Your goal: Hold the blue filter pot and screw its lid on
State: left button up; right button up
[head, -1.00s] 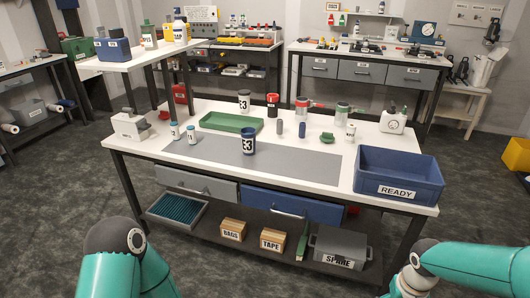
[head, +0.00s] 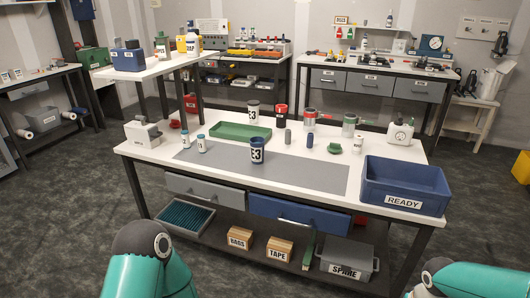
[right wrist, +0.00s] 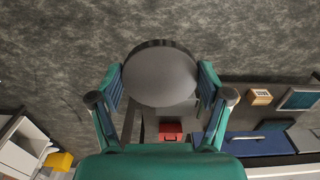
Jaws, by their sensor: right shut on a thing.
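The dark blue pot marked E3 (head: 257,151) stands upright on the grey mat (head: 310,176) in the middle of the bench. Its top looks dark; I cannot tell whether it is open. A second E3 container (head: 253,111) stands behind it, beside the green tray. In the right wrist view my right gripper (right wrist: 160,76) is shut on a round grey thing with a dark rim (right wrist: 160,80). It may be a lid, but I cannot tell. It is held away from the bench, over the floor. My left arm shows in the head view; its gripper is out of view.
The green tray (head: 240,132) and several small jars stand at the back of the bench. A blue READY bin (head: 404,198) fills its right end. A white device (head: 143,131) stands at its left end. The mat around the pot is mostly clear.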

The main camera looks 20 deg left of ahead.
aim_at(257, 150)
jog(key=z, duration=0.05)
jog(key=i, duration=0.9)
jog(key=u, duration=0.1)
